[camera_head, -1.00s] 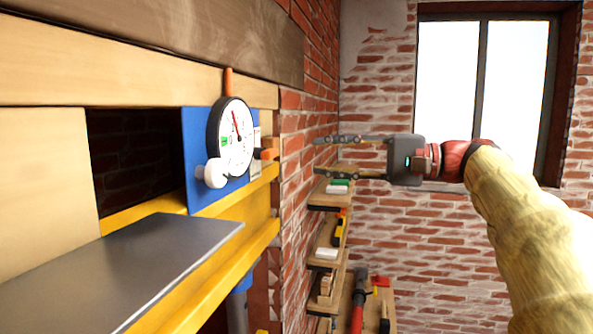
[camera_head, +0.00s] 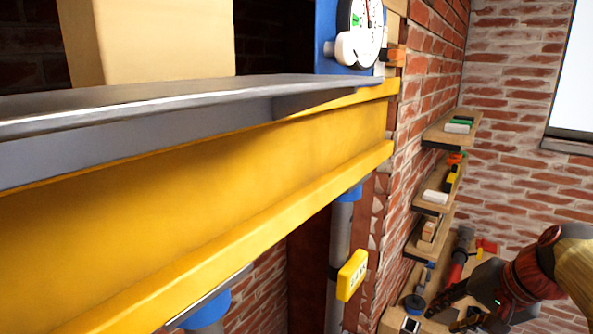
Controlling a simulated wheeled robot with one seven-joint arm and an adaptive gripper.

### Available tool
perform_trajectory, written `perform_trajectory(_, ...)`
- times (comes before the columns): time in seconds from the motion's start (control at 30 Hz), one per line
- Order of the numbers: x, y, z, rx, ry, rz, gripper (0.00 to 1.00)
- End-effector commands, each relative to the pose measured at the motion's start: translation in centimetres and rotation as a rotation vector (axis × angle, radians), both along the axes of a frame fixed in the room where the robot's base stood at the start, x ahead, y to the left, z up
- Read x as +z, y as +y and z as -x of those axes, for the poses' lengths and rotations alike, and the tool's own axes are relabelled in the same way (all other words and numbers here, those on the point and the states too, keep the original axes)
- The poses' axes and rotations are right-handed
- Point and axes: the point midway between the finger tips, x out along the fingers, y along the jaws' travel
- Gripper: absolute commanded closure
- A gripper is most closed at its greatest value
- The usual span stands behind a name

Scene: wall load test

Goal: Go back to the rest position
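My gripper (camera_head: 448,311) is low at the lower right in the head view, in front of the bottom shelf. Its dark fingers point left and look apart, with nothing seen between them, though the shelf clutter behind blurs their outline. The gauge (camera_head: 368,28) with a white dial, black rim and red needle is at the top, cut off by the picture edge. It sits on a blue plate (camera_head: 326,40). My gripper is well below and to the right of it.
A yellow beam (camera_head: 200,205) with a grey metal plate (camera_head: 150,108) above it fills the left. Posts with blue collars stand below, one with a yellow tag (camera_head: 351,275). Shelves (camera_head: 440,133) with small items line the brick wall. Open space lies between beam and right wall.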

Motion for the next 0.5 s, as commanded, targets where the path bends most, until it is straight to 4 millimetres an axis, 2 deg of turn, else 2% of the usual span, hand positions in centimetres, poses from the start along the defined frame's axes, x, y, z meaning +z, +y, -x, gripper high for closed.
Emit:
perform_trajectory(0.03,-4.0,1.0,1.9,0.046,0.018,0.068,0.68)
perform_trajectory(0.1,-7.6,1.8,4.1,0.105,0.038,0.162,0.68)
perform_trajectory(0.3,-16.5,3.8,9.5,0.283,0.058,0.377,0.68)
perform_trajectory(0.5,-23.6,6.4,13.5,0.440,0.033,0.498,0.68)
